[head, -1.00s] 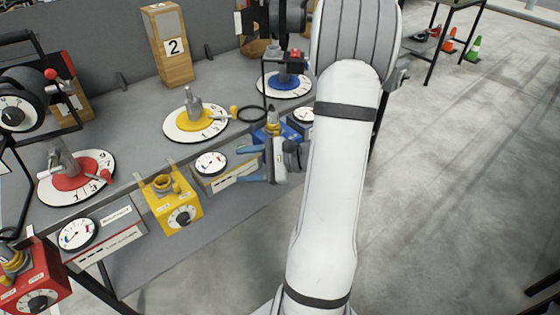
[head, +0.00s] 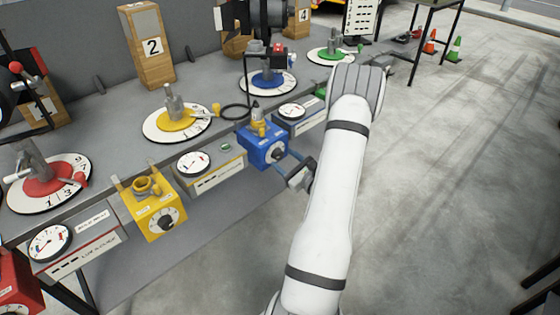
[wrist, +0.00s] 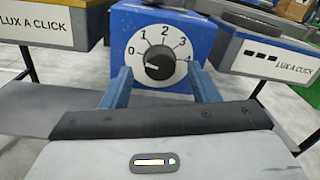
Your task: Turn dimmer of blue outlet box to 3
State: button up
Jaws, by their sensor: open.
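The blue outlet box (head: 258,150) hangs at the front edge of the bench in the head view. In the wrist view the blue outlet box (wrist: 120,22) faces me, its black dimmer knob (wrist: 159,65) ringed by a scale from 0 to 4. The knob's white mark is on its left side, near the 0. My gripper (wrist: 160,70) is open, with one blue finger on each side of the knob and visible gaps between. In the head view my gripper (head: 284,163) is just in front of the box's dial face, partly hiding it.
A yellow outlet box (head: 153,210) and a red one (head: 18,285) hang farther left. Gauge boxes, one with a gauge (head: 193,163), flank the blue box. Numbered turntables, including a blue one (head: 268,80), stand on the bench.

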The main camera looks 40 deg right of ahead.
jog(key=shift+w, duration=0.65)
